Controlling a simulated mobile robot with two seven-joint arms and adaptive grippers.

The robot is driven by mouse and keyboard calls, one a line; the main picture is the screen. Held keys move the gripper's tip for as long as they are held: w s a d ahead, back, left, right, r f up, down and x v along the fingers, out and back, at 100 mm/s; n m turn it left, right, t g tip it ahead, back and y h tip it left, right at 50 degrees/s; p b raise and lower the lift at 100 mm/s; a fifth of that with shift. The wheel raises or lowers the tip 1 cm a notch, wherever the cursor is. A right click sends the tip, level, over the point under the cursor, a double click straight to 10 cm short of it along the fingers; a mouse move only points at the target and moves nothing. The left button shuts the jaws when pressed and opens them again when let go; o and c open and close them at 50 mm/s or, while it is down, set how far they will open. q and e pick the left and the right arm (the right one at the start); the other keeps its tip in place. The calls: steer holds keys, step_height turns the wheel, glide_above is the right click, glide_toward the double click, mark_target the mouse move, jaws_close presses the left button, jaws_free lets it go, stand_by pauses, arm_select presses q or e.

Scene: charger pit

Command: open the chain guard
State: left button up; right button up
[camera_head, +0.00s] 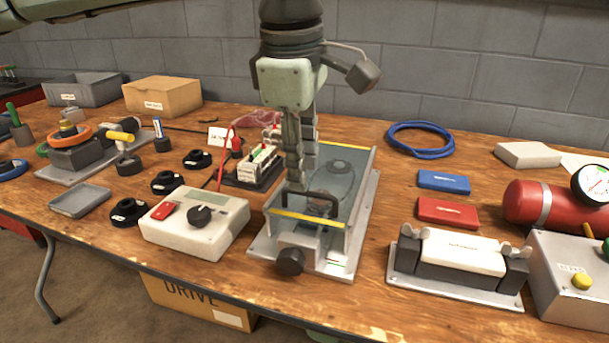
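The chain guard (345,190) is a clear, bluish see-through cover with yellow-striped edges. It looks closed over a metal base plate (262,246) in the middle of the table. A dark handle (322,197) stands on its near part, and round parts show dimly through the cover. A black knob (290,262) sits at the front of the plate. My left gripper (299,186) comes down from above, with its fingertips just behind and left of the handle. Its fingers overlap in this view, so their gap and any contact with the handle are unclear. My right gripper is out of view.
A white control box (196,243) with a dial stands close left of the guard. A battery-like block with red wires (257,165) is behind it. A white cradle fixture (465,252) and a red cylinder (535,205) are right. A blue cable coil (420,140) lies behind.

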mark_target(304, 213)
arm_select(q)
steer(key=shift+w+d+f, duration=0.1)
steer(key=shift+w+f, duration=0.1)
steer(key=shift+f, duration=0.65)
steer(key=shift+w+f, duration=0.2)
steer(key=shift+f, duration=0.6)
steer(key=shift+c, duration=0.3)
jaws_close()
